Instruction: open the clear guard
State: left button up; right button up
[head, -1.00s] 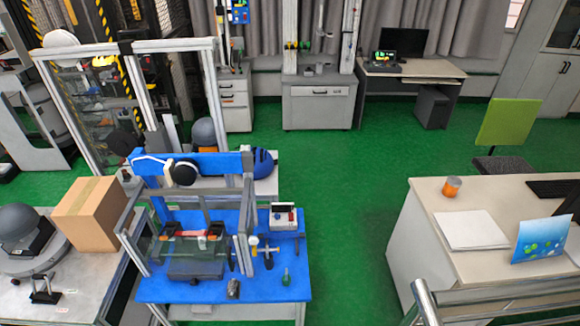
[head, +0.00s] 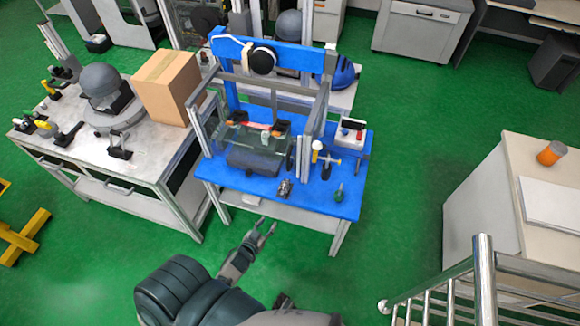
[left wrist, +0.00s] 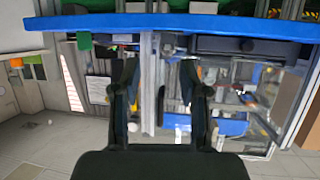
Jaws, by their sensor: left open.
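The clear guard (head: 240,137) is a see-through panel in a grey metal frame at the front of the blue test bench (head: 325,200). It looks lowered in front of a dark block and an orange-red piece, though its exact edges are hard to make out. My left gripper (head: 265,227) is open and empty, in front of and below the bench's front edge, apart from the guard. In the left wrist view its two fingers (left wrist: 160,85) are spread, with the blue bench edge across the top. My right gripper is not in view.
A cardboard box (head: 165,85) and a grey dome stand on the white table at left. A metal railing (head: 485,285) is at the lower right. Green floor is clear between.

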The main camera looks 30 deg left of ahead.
aim_at(287, 165)
pick_arm(q)
jog(key=w+a+r+t+b, duration=0.1)
jog(key=w+r+t, duration=0.1)
jog(key=r, duration=0.5)
jog(key=w+a+r+t+b, duration=0.1)
jog(key=w+r+t, duration=0.1)
jog(key=r, duration=0.6)
jog(key=w, duration=1.5)
jog(key=shift+w+a+f, duration=0.1)
jog(key=shift+w+a, duration=0.2)
jog(key=shift+w, duration=0.65)
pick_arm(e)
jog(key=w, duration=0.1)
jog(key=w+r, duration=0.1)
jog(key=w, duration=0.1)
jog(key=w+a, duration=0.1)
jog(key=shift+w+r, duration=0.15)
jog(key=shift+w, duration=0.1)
pick_arm(q)
grip_shut()
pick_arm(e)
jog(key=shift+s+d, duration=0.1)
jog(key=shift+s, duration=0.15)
